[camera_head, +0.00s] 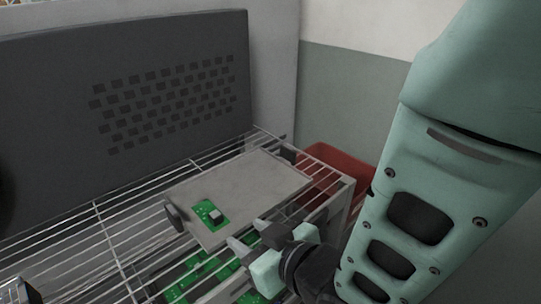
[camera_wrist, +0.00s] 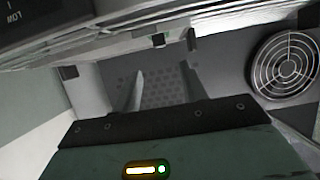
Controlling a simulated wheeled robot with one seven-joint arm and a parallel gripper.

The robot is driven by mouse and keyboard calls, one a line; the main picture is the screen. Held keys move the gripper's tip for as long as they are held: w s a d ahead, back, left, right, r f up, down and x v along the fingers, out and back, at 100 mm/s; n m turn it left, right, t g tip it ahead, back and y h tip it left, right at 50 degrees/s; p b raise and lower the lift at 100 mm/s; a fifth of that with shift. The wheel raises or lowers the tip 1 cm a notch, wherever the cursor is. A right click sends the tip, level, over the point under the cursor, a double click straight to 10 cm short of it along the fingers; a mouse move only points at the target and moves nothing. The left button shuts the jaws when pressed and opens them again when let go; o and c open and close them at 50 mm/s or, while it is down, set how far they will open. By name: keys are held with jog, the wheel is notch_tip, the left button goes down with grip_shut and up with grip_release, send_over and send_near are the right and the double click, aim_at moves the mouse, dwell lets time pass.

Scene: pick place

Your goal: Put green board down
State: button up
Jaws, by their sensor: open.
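A green board (camera_head: 211,215) with a small grey block on it lies flat on a light grey plate (camera_head: 262,176), near the plate's front left part. My gripper (camera_head: 249,238) is just to the right of and in front of the board, near the plate's front edge. Its fingers are apart and hold nothing, and the board lies apart from them. In the wrist view the two fingers of my gripper (camera_wrist: 163,68) are spread with an empty gap between them. A small dark block with a greenish edge (camera_wrist: 158,40) shows beyond them, perhaps the board.
The plate rests on a wire rack (camera_head: 110,222). Several more green boards (camera_head: 195,272) lie below the rack. A red bin (camera_head: 338,166) stands behind on the right. A dark perforated panel (camera_head: 60,110) rises at the back left. A round fan grille (camera_wrist: 285,65) shows in the wrist view.

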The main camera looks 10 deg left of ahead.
jog(key=shift+s+d+r+p, duration=0.3)
jog(key=shift+d+p, duration=0.15)
jog(key=shift+p, duration=0.15)
jog(key=s+d+r+g+h, duration=0.2)
jog(key=s+d+g+h, duration=0.1)
jog(key=d, duration=0.4)
jog(key=s+d+r+m+g+h, duration=0.1)
jog(key=s+d+r+g+h, duration=0.1)
jog(key=d, duration=0.4)
jog(key=s+d+r+m+g+h, duration=0.1)
jog(key=s+d+r+g+h, duration=0.1)
jog(key=d, duration=0.5)
jog(key=s+g+h, duration=0.1)
jog(key=h, duration=0.1)
jog(key=shift+s+d+g+h, duration=0.3)
jog(key=shift+s+g+h, duration=0.05)
jog(key=shift+g+h, duration=0.05)
jog(key=shift+r, duration=0.1)
